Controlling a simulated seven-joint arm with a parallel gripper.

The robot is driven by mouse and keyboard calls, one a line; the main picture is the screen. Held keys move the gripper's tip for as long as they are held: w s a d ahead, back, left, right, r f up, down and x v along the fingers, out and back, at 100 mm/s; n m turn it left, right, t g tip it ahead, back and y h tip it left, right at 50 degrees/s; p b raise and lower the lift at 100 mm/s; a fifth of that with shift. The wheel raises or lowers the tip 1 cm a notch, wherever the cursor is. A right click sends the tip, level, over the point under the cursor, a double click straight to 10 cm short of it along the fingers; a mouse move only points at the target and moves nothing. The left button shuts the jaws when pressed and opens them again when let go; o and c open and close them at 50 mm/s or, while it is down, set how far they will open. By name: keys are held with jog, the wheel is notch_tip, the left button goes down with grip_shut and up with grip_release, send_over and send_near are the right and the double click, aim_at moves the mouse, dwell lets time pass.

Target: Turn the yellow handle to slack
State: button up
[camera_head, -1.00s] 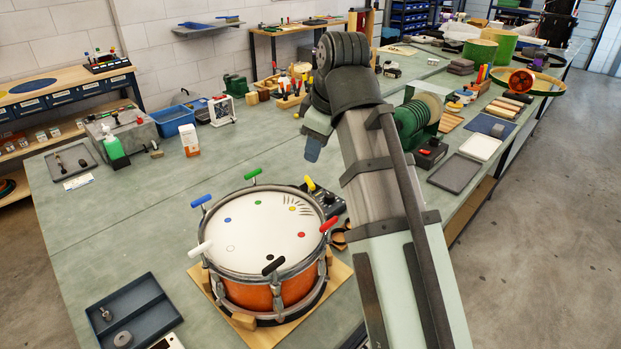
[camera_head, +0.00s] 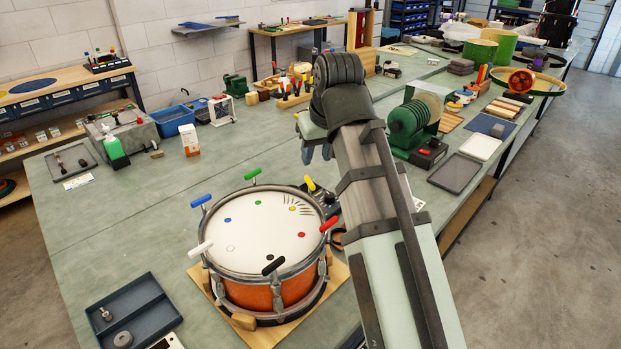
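An orange drum (camera_head: 265,296) with a white head stands on a wooden board. Coloured handles stick up around its rim: blue, green, yellow, red, black and white. The yellow handle (camera_head: 309,184) is at the back right of the rim, beside a dot of the same colour on the head. Several short dark marks fan out on the head near that dot. My gripper (camera_head: 318,155) hangs above and behind the yellow handle, apart from it. Its fingers are small and partly hidden by my wrist; a gap seems to show between them.
A dark box (camera_head: 327,203) sits close behind the drum at the right. A dark tray (camera_head: 134,312) with small metal parts lies at front left. A green grinder-like machine (camera_head: 408,125) stands right of my arm. The bench left of the drum is clear.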

aim_at(310, 181)
jog(key=shift+x, duration=5.15)
jog(key=shift+c, duration=0.4)
grip_shut()
